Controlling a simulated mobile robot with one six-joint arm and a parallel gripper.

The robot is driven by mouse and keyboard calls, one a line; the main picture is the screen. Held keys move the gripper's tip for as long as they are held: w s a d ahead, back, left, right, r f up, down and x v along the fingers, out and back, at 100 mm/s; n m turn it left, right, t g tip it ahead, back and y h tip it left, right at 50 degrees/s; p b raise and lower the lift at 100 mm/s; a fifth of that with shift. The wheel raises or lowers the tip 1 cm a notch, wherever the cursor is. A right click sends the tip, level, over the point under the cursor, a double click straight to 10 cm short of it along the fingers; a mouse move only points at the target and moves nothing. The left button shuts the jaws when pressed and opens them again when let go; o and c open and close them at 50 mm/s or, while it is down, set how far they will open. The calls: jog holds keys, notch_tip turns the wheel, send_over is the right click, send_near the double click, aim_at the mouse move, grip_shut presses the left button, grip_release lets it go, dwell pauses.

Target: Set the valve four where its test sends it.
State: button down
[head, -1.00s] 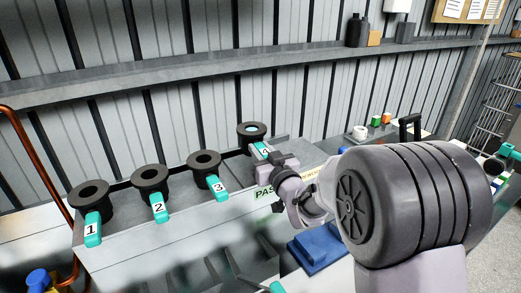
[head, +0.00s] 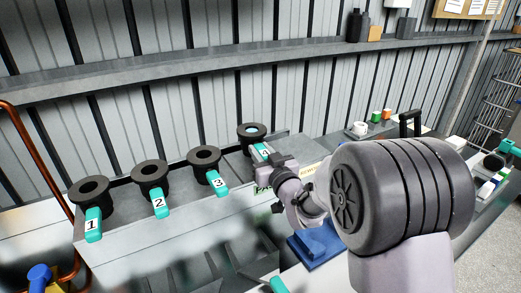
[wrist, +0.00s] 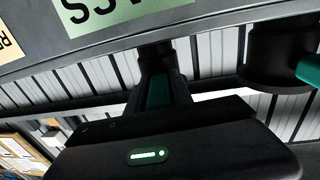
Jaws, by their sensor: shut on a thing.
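Valve four (head: 251,132) is a black ring with a pale blue centre, at the right end of a row of valves in the head view. Its teal handle (head: 262,149), marked 4, points towards me and down to the right. My gripper (head: 272,161) is shut on the handle's outer end. In the wrist view the handle (wrist: 157,92) shows as a teal strip between the dark fingers. A green PASS label (wrist: 112,8) appears upside down there. In the head view my wrist mostly covers that label (head: 264,190). What valve four passes is not visible.
Valves one (head: 89,192), two (head: 150,175) and three (head: 204,158) stand to the left along the grey bench, handles pointing towards me. A pale yellow label (head: 309,168) lies beside my wrist. A blue block (head: 315,250) sits below it. A shelf runs along the back wall.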

jog(key=shift+f, duration=0.35)
jog(key=shift+f, duration=0.15)
dwell(0.3)
grip_release()
dwell(0.5)
jog(key=shift+s, duration=0.1)
jog(key=v, duration=0.9)
dwell(1.0)
